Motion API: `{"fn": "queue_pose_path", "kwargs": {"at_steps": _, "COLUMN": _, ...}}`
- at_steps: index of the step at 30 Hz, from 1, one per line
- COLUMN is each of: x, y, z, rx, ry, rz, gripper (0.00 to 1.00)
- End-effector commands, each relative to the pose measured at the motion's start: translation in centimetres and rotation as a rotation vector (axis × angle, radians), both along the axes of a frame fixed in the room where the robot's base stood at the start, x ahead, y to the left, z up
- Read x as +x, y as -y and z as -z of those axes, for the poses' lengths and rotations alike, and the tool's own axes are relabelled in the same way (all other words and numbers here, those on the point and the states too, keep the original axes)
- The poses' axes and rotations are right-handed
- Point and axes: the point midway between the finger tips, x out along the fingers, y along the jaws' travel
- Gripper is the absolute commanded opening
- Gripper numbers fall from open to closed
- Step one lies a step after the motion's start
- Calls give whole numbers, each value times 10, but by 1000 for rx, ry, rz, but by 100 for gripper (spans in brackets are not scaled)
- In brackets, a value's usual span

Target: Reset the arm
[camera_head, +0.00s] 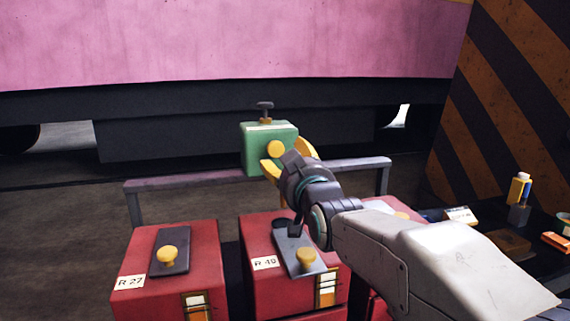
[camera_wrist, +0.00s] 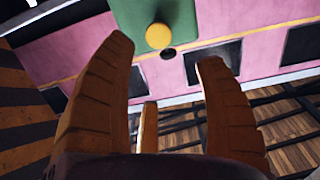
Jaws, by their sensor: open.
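My gripper (camera_head: 287,161) is at the end of my arm, raised above the red boxes and close to a green box in the head view. In the wrist view its orange fingers (camera_wrist: 168,90) stand wide apart with nothing between them. The green box (camera_head: 256,150) has a yellow knob (camera_head: 275,148) on its front and a dark handle on top. In the wrist view the green box (camera_wrist: 185,18) and its yellow knob (camera_wrist: 159,36) show beyond the fingertips. Whether a finger touches the box, I cannot tell.
A red box labelled R 27 (camera_head: 203,245) and one labelled R 49 (camera_head: 260,290) stand in front, each with a yellow knob on top. A grey rail (camera_head: 160,183) runs behind them. A dark table (camera_head: 505,262) with small items is at right, beside a striped wall (camera_head: 500,120).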

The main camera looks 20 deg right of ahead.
Motion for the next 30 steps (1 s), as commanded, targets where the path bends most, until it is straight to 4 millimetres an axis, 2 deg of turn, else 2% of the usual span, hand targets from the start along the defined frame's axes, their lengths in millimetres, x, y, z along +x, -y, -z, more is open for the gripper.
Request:
{"fn": "queue_pose_path", "kwargs": {"at_steps": 5, "x": -7, "y": 0, "z": -5, "rx": 0, "ry": -46, "rz": 0, "gripper": 64}}
{"fn": "queue_pose_path", "kwargs": {"at_steps": 11, "x": -37, "y": 0, "z": -11, "rx": -1, "ry": -225, "rz": 0, "gripper": 64}}
{"fn": "queue_pose_path", "kwargs": {"at_steps": 20, "x": -120, "y": 1, "z": -4, "rx": -2, "ry": -597, "rz": 1, "gripper": 64}}
{"fn": "queue_pose_path", "kwargs": {"at_steps": 30, "x": -237, "y": 1, "z": -5, "rx": -3, "ry": -998, "rz": 0, "gripper": 64}}
